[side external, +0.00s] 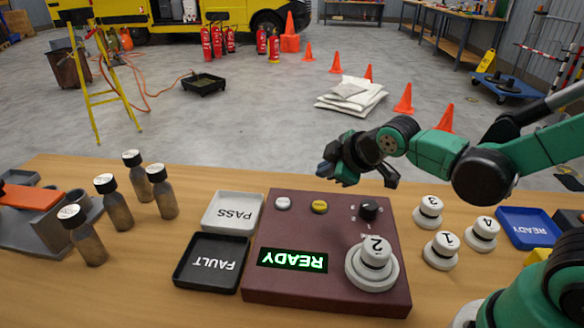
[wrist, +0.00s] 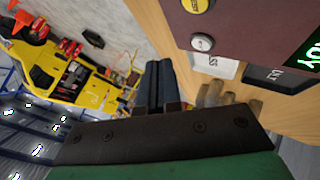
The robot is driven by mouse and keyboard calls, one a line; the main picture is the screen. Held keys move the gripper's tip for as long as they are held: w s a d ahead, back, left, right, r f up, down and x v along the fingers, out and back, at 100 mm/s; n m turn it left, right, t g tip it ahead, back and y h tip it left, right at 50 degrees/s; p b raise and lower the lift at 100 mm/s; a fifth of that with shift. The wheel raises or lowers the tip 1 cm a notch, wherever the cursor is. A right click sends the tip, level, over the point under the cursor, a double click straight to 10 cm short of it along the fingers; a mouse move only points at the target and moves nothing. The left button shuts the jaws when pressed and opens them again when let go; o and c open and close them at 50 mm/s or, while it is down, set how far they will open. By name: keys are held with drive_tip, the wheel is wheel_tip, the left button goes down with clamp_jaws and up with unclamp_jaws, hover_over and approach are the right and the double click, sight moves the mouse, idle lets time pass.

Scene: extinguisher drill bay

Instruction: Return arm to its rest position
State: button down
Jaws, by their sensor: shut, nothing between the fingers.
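My gripper (side external: 328,175) is at the end of my green and black arm, in the air above the back edge of the maroon control box (side external: 330,215). In the wrist view its two dark fingers (wrist: 155,82) lie together, shut, with nothing between them. The box has a lit green READY display (side external: 293,261), a white button (side external: 283,203), a yellow button (side external: 320,207) and a black knob (side external: 369,210). A white-capped piece marked 2 (side external: 375,252) sits on a round base at the box's front right. The gripper appears apart from the box.
PASS tray (side external: 232,212) and FAULT tray (side external: 208,262) are left of the box. Several dark bottles (side external: 117,205) stand further left. White pieces 3 (side external: 429,210), 1 (side external: 441,250) and 4 (side external: 483,233) and a blue tray (side external: 527,227) are right. Cones and extinguishers stand on the floor behind.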

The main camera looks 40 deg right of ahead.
drive_tip(key=shift+s, duration=0.1)
drive_tip(key=s+r+m+g, duration=0.2)
drive_tip(key=s+m, duration=0.6)
drive_tip(key=shift+d+r, duration=0.3)
drive_tip(key=shift+r, duration=0.1)
drive_tip(key=w+r+n+g, duration=0.5)
drive_tip(key=w+n+g, duration=0.2)
drive_tip(key=w+n, duration=0.1)
drive_tip(key=shift+w+a+n, duration=0.3)
drive_tip(key=shift+w+a, duration=0.1)
drive_tip(key=shift+w, duration=0.2)
